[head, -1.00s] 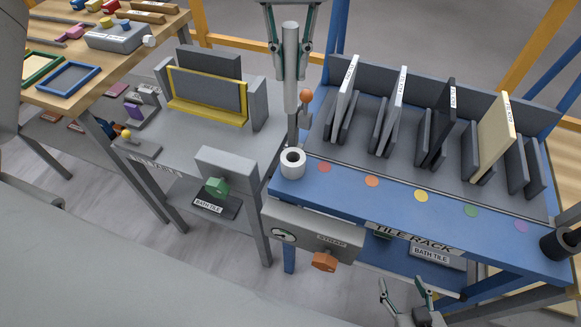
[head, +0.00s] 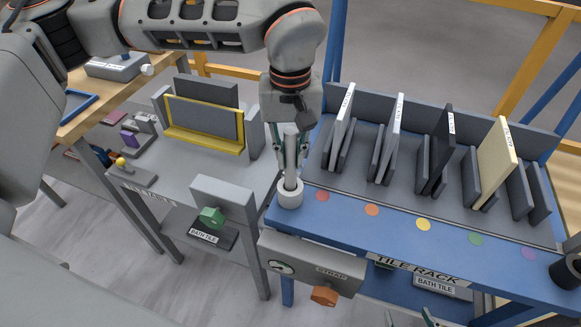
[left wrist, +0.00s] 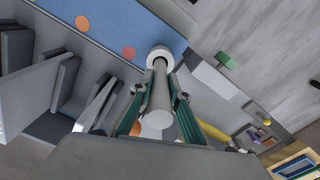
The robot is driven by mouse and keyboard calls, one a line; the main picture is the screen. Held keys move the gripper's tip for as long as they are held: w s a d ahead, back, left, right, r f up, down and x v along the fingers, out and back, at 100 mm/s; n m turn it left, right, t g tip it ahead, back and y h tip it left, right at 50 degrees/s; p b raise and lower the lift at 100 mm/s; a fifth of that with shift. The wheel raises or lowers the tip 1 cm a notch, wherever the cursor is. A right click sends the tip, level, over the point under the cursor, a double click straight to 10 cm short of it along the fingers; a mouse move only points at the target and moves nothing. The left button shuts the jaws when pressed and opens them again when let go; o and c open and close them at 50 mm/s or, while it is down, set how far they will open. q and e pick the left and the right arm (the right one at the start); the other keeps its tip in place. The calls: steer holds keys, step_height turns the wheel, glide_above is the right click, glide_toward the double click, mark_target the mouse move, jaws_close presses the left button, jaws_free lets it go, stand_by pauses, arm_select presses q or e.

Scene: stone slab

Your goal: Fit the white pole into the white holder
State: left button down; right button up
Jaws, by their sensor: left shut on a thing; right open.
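The white pole (head: 290,160) stands nearly upright in my left gripper (head: 291,152), which is shut on it. The white holder (head: 290,196) is a short round ring at the left front corner of the blue tile rack. The pole's lower end is at the holder's mouth and appears to be inside it; I cannot tell how deep. In the left wrist view, the pole (left wrist: 187,125) runs from between the fingers to the holder (left wrist: 160,53). My right gripper (head: 411,318) is open and empty at the bottom edge, mostly cut off.
The blue rack (head: 375,230) has upright tiles in slots to the right of the pole. A black cylinder (head: 567,245) is at its right end. The grey bench (head: 170,160) is to the left.

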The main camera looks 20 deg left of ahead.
mark_target(290, 132)
arm_select(q)
steer(key=shift+f, duration=1.95)
arm_select(e)
steer(key=shift+s+f, duration=0.1)
steer(key=shift+f, duration=0.2)
arm_select(q)
steer(key=shift+f, duration=0.15)
steer(key=c, duration=1.9)
jaws_free()
step_height(290, 132, up, 12)
steer(key=shift+r+p, duration=0.15)
steer(key=shift+p, duration=0.2)
arm_select(e)
steer(key=shift+s+a+r, duration=0.1)
steer(key=shift+s+r, duration=0.05)
steer(key=shift+s, duration=0.05)
steer(key=shift+r, duration=0.1)
arm_select(q)
steer(key=shift+s, duration=0.1)
